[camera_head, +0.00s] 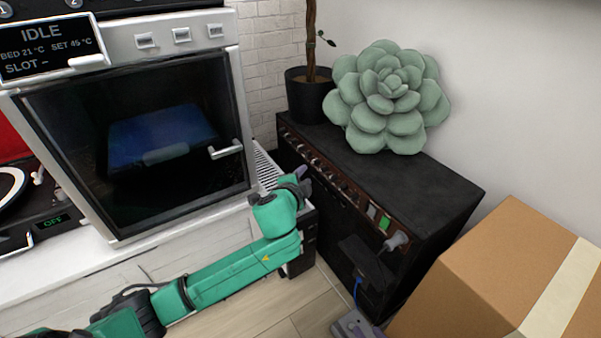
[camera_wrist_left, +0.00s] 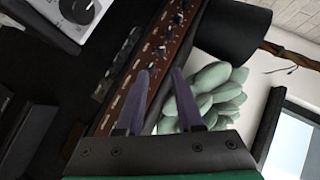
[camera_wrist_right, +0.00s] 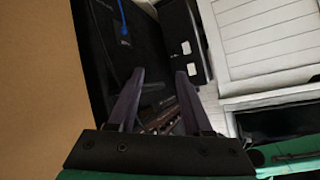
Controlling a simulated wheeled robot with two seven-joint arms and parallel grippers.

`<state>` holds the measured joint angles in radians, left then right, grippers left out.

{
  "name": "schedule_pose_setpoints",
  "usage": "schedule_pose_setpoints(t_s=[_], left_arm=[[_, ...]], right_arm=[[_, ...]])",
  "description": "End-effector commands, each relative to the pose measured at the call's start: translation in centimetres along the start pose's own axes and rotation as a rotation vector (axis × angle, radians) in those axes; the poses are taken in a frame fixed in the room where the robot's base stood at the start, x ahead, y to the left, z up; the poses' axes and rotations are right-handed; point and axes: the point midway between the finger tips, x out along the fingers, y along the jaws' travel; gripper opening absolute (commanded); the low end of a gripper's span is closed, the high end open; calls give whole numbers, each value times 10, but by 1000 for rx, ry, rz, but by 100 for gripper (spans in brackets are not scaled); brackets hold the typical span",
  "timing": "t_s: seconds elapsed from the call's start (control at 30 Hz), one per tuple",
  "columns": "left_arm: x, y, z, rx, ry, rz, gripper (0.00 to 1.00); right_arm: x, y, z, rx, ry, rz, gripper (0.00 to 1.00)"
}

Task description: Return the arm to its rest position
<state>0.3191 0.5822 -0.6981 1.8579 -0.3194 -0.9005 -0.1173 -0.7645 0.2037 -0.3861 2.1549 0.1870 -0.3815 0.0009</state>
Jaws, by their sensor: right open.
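My left arm comes in from the left in the head view, and its gripper (camera_head: 301,175) is in front of the black amplifier-like cabinet (camera_head: 430,190). In the left wrist view the left gripper (camera_wrist_left: 163,72) has its two purple fingers apart with nothing between them. My right gripper (camera_head: 352,326) shows only in part at the bottom edge of the head view, low in front of the cabinet. In the right wrist view the right gripper (camera_wrist_right: 159,72) is open and empty.
A cardboard box (camera_head: 500,265) stands at the right. A closed-door machine (camera_head: 235,100) with an "IDLE" display (camera_head: 45,48) is at the left. A potted plant (camera_head: 305,100) and a green succulent-shaped object (camera_head: 390,100) sit on the cabinet.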

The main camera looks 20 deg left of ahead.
Motion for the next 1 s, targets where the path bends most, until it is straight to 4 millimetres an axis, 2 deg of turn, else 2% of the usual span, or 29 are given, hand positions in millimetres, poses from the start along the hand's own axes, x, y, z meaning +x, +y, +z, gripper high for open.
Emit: schedule_pose_setpoints(t_s=[0.03,0.1,0.2,0.7,0.77,0.87,0.9,1.0], left_arm=[[-12,-2,-1,0,0,3,36],[-24,-1,-1,1,0,2,36],[-33,0,0,0,-1,2,36],[-35,5,0,-10,2,11,36],[-37,22,0,-48,12,52,36],[-49,79,1,-196,38,193,36],[-57,106,1,-278,46,261,36],[-82,162,3,-489,50,405,36]], right_arm=[[-5,3,-7,-8,-36,12,50],[-8,7,-7,-17,-86,27,50],[-11,12,-6,-24,-128,41,50],[-11,13,-4,-24,-141,43,50],[-10,13,-4,-24,-141,43,50],[-10,13,-4,-24,-141,43,50],[-10,13,-4,-24,-141,43,50],[-11,13,-4,-24,-141,43,50]])
